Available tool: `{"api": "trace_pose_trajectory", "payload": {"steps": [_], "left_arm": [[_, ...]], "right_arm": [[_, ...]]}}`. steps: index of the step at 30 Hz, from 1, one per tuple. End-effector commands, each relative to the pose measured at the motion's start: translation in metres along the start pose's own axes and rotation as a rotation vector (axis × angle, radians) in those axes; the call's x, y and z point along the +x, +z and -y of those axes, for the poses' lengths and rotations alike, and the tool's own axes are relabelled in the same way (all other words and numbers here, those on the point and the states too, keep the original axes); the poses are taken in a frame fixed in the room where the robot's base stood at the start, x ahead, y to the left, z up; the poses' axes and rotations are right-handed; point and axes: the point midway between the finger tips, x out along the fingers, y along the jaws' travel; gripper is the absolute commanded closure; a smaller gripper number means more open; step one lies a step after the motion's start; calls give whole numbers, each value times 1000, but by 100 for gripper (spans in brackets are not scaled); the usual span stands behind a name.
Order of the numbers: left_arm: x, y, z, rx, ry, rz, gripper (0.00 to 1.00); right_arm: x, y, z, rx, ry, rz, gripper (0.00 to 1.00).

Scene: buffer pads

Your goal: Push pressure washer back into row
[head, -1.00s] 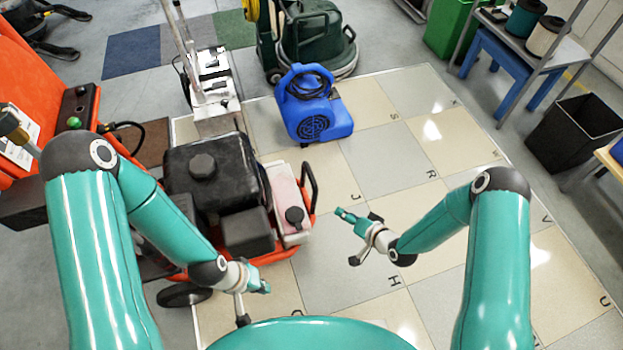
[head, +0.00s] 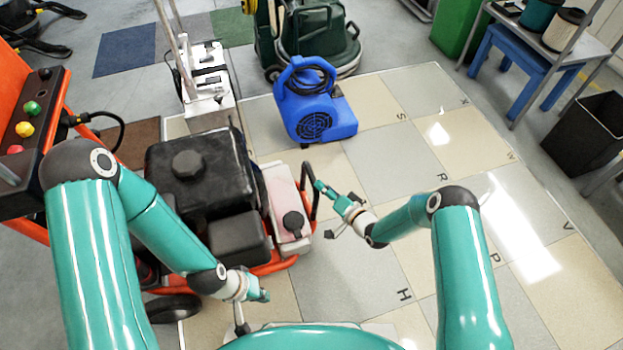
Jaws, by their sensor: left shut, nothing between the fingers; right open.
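The pressure washer (head: 192,170) stands at left of centre, with a black engine, an orange frame and a pale tank. Its dark handle bar (head: 311,190) rises at its right end. My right gripper (head: 324,211) is open beside that bar; I cannot tell whether a finger touches it. My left gripper (head: 251,311) is shut and empty, low in front of the washer's near side. My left arm hides part of the washer's left and front.
A blue blower (head: 316,118) stands behind the washer, with a green floor machine (head: 318,35) beyond. A steel upright machine (head: 208,95) is behind left, an orange machine (head: 20,95) at far left.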

Motion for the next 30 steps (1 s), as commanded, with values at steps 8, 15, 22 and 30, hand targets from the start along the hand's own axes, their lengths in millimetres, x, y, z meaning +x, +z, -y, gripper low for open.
{"api": "trace_pose_trajectory", "payload": {"steps": [8,15,22,30], "left_arm": [[21,0,8,0,0,0,100],[27,0,10,0,0,0,100],[26,0,10,0,0,0,100],[26,0,10,0,0,0,100]], "right_arm": [[55,2,-2,-2,-1,0,52],[75,1,-1,0,0,1,52],[77,0,0,0,1,1,52],[77,0,0,0,1,1,82]]}}
